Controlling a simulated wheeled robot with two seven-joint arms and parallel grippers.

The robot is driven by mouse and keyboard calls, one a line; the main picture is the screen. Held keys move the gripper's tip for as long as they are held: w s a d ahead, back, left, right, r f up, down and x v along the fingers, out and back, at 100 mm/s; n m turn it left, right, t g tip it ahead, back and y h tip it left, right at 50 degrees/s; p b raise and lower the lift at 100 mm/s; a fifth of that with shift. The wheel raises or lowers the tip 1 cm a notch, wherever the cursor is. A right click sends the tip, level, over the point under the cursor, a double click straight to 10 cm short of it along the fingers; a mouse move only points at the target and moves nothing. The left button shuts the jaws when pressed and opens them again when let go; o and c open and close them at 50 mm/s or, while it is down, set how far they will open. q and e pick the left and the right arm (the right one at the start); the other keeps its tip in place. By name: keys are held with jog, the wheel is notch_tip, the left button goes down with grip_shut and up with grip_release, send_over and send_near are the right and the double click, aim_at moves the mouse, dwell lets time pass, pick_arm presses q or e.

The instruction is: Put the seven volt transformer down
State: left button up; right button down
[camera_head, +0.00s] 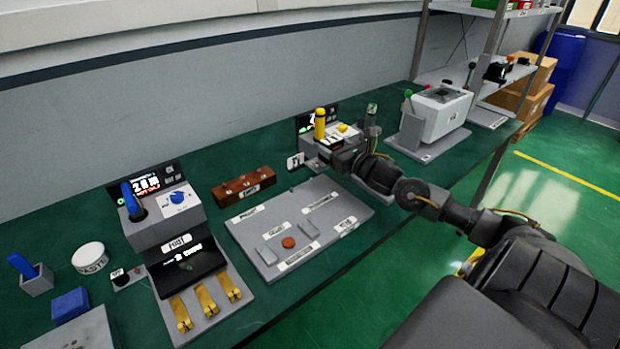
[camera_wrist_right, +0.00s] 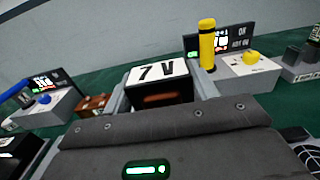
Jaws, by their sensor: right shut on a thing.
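The seven volt transformer is a dark block with a white "7 V" label; it shows in the wrist view (camera_wrist_right: 158,88) between the fingers. My right gripper (camera_wrist_right: 160,98) is shut on it. In the head view the transformer (camera_head: 295,161) shows as a small white-labelled block at the tip of my right gripper (camera_head: 305,163), beyond the grey tray's far right part. The arm reaches in from the right. I cannot tell whether the block touches the bench. My left gripper is not in view.
A grey labelled tray (camera_head: 345,190) lies on the green bench (camera_head: 240,302). A brown block (camera_head: 244,187) stands behind it. A device with a yellow handle (camera_head: 320,124) stands just behind the gripper. A white-grey machine (camera_head: 440,110) is to the right, a blue-levered machine (camera_head: 165,225) to the left.

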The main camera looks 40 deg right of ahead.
aim_at(311, 167)
jog(key=a+f, duration=0.2)
jog(key=a+f+p, duration=0.1)
jog(key=a+f, duration=0.1)
jog(key=w+a+f, duration=0.1)
jog(key=a+f, duration=0.1)
jog(key=shift+a+f+p, duration=0.1)
jog(key=shift+a+p, duration=0.2)
jog(key=shift+a, duration=0.1)
notch_tip(311, 167, down, 3)
jog(key=shift+w+a+r+p, duration=0.1)
jog(key=shift+p, duration=0.5)
jog(key=shift+f, duration=0.3)
jog(key=shift+c, duration=2.2)
grip_release()
jog(key=shift+a+f, duration=0.1)
jog(key=shift+f, duration=0.05)
jog(key=s+b, duration=0.2)
jog(key=s, duration=1)
jog(key=shift+s+a, duration=0.1)
jog(key=shift+s, duration=0.05)
